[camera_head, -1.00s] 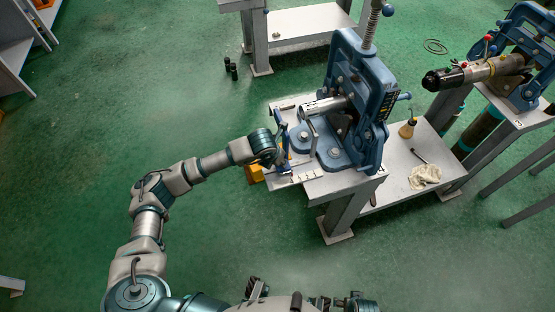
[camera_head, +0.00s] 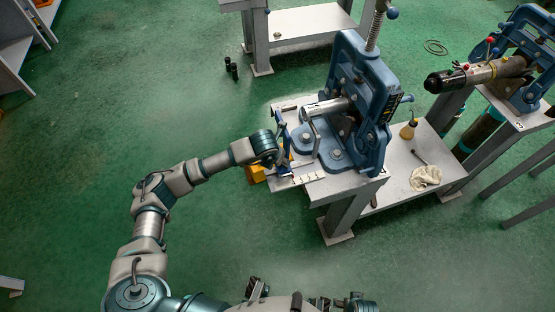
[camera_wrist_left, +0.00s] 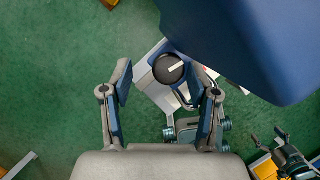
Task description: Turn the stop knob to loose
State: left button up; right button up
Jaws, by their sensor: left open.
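The knob (camera_wrist_left: 168,69) is a dark round disc with a white pointer line, seen face-on in the left wrist view. The line points up and to the right. In the head view my left gripper (camera_head: 284,152) is at the near left corner of the vise bench, beside the blue pipe vise (camera_head: 351,75). The knob cannot be made out there.
The vise holds a short metal pipe (camera_head: 324,108) close to my left gripper. A large blue surface (camera_wrist_left: 245,45) fills the upper right of the wrist view. A white rag (camera_head: 425,177) and a small bottle (camera_head: 408,130) are on the lower shelf.

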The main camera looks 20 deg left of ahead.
pick_arm(q)
jog(key=shift+s+r, duration=0.25)
jog(key=shift+r, duration=0.2)
jog(key=v, duration=1)
jog(key=shift+a+r, duration=0.2)
jog(key=shift+r, duration=0.2)
jog(key=shift+f, duration=0.1)
jog(key=shift+c, duration=0.3)
